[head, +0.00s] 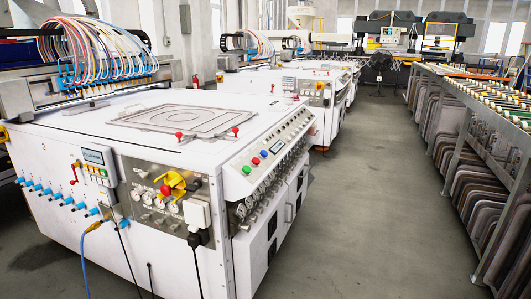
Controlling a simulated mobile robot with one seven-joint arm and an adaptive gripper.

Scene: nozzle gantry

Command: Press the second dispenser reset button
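A white machine (190,115) with a small "2" on its front stands close at the left. Its sloped panel carries a green button (246,169), a red button (256,161) and a blue button (264,153). On its front face, a small controller (97,165) has a display and several small keys. I cannot read any label that marks one of these as the reset button. My gripper is not in view.
A yellow-and-red rotary switch (174,185) and several gauges sit on the front face, with cables hanging below. A similar white machine (285,82) stands behind. A long rack (455,110) runs along the right. The grey floor aisle (365,170) between is clear.

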